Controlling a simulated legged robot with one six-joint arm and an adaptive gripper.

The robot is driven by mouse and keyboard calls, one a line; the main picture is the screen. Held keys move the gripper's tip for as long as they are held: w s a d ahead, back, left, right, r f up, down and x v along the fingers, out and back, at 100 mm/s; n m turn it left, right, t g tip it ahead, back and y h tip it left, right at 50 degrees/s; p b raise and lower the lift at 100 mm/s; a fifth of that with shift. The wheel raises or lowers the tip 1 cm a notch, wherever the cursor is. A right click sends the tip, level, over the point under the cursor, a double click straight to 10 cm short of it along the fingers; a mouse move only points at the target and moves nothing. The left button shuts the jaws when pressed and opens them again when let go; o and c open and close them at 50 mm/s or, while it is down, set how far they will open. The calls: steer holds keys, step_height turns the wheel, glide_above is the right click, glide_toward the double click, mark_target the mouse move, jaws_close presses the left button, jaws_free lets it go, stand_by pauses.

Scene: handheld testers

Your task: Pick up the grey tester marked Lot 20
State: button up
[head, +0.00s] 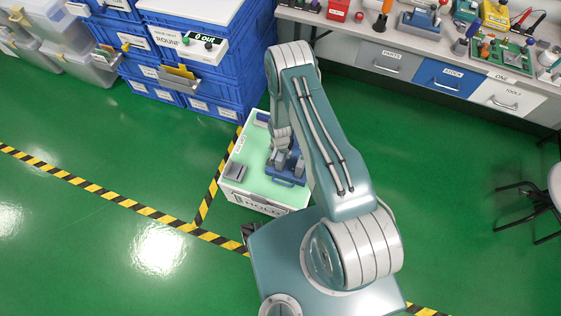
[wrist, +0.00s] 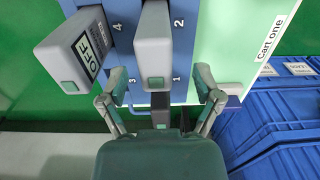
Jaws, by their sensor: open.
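In the wrist view my gripper (wrist: 160,88) is open. Its two fingers are on either side of the near end of a grey tester (wrist: 155,45) with a small green square, in the blue rack by numbers 1 and 2. I see gaps at both sides. A second grey tester (wrist: 66,55) with an "OFF" display stands to the left, near number 4. Another dark grey piece (wrist: 160,108) shows below, between the fingers. I read no "Lot 20" on any tester. In the head view the blue rack (head: 286,179) is partly hidden by my arm.
The rack stands on a cart with a pale green top (head: 257,143); a grey block (head: 236,172) lies on its left part. Blue drawer stacks (head: 228,75) stand behind the cart. A workbench (head: 350,30) with tools is at the back right. The green floor is open at left.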

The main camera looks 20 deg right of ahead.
steer(key=f, duration=0.4)
steer(key=shift+s+f, duration=0.2)
steer(key=shift+f, duration=0.05)
steer(key=shift+c, duration=0.3)
jaws_close()
steer(key=shift+r, duration=0.1)
